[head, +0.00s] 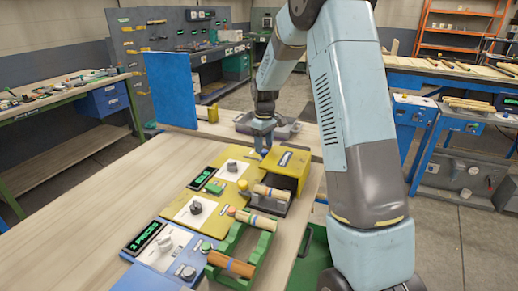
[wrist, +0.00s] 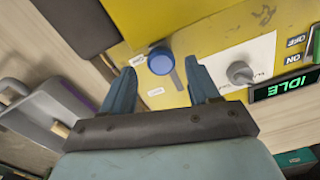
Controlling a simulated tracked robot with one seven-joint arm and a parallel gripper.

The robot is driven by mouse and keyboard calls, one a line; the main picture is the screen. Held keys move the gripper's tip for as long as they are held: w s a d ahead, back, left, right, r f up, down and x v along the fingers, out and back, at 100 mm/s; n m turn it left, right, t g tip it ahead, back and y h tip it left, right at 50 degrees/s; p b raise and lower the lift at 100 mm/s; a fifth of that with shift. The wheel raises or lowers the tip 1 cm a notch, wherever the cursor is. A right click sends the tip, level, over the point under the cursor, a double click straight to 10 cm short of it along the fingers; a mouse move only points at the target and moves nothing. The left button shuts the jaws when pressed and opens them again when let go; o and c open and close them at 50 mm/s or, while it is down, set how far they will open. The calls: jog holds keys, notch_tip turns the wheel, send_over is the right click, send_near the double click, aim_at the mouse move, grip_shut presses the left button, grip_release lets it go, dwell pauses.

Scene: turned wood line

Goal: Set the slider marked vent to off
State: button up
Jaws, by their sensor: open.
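A round blue slider knob (wrist: 161,61) sits on a yellow panel (wrist: 215,35) at one end of a short grey slot (wrist: 177,81). Two small white labels (wrist: 138,60) (wrist: 155,91) lie beside it; their words are too small to read. My gripper (wrist: 165,68) is open, with one blue finger to each side of the knob and nothing held. I cannot tell whether a finger touches it. In the head view my gripper (head: 262,149) points down over the far end of the yellow panel (head: 200,168), hiding most of the slider.
A grey rotary knob (wrist: 240,72) and a display reading IDLE (wrist: 285,86) are right of the gripper in the wrist view. In the head view a yellow box (head: 291,162) stands close right, and a blue board (head: 171,90) rises behind left. A grey tray (head: 245,122) lies beyond.

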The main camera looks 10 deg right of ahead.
aim_at(264, 150)
notch_tip(264, 150, up, 12)
dwell(0.4)
jog(key=s+r+m+t, duration=0.2)
jog(key=s+r, duration=0.6)
jog(key=s, duration=0.2)
jog(key=s+d+r+m+t, duration=0.1)
jog(key=s+m, duration=0.4)
jog(key=s, duration=2.4)
jog(key=r+t, duration=0.1)
jog(key=t, duration=0.1)
jog(key=shift+d+m+t, duration=0.25)
jog(key=shift+m+t, duration=0.05)
jog(key=shift+m, duration=0.1)
